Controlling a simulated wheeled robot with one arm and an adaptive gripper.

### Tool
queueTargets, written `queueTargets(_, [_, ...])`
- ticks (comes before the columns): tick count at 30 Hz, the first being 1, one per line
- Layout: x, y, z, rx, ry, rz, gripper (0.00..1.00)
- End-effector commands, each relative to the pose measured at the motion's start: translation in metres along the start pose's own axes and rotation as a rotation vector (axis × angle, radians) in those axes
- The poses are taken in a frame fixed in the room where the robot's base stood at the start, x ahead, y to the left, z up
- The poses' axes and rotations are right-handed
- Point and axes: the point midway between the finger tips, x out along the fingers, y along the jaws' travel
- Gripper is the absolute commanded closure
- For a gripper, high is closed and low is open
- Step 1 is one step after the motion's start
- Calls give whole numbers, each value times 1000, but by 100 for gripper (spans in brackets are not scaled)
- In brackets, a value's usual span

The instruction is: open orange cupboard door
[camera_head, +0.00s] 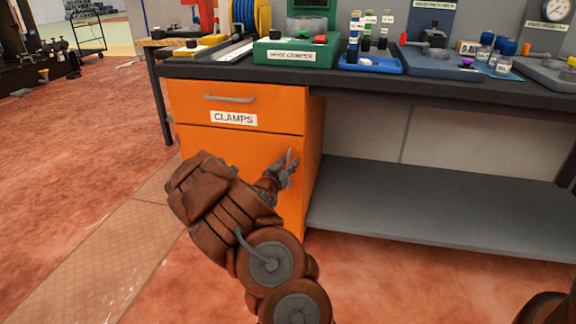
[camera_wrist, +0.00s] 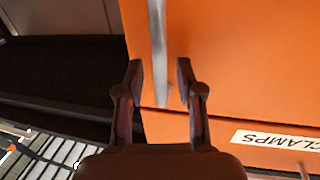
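The orange cupboard door (camera_head: 240,160) is closed, below the drawer labelled CLAMPS (camera_head: 234,119). Its vertical grey handle (camera_wrist: 158,50) shows in the wrist view, where the picture is turned so that the drawer label (camera_wrist: 277,141) lies at the bottom. My gripper (camera_head: 285,171) is in front of the door's right side. In the wrist view my gripper (camera_wrist: 159,72) is open, with one finger on each side of the handle and a gap on both sides. I cannot tell how deep the handle sits between the fingers. My arm hides the lower left of the door.
The drawer above has a horizontal grey handle (camera_head: 230,98). A dark worktop (camera_head: 400,82) overhangs it, with a green box (camera_head: 290,50) and other equipment on top. A grey low shelf (camera_head: 420,205) lies to the right. The reddish floor (camera_head: 80,150) to the left is mostly clear.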

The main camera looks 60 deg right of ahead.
Motion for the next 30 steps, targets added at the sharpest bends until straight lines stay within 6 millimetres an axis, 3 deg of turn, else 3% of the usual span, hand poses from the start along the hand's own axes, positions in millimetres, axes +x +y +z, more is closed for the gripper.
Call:
queueTargets(8, [1, 0, 0, 0, 0, 0, 64])
queueTargets(19, [1, 0, 0, 1, 1, 0, 100])
queueTargets(30, [1, 0, 0, 1, 1, 0, 100])
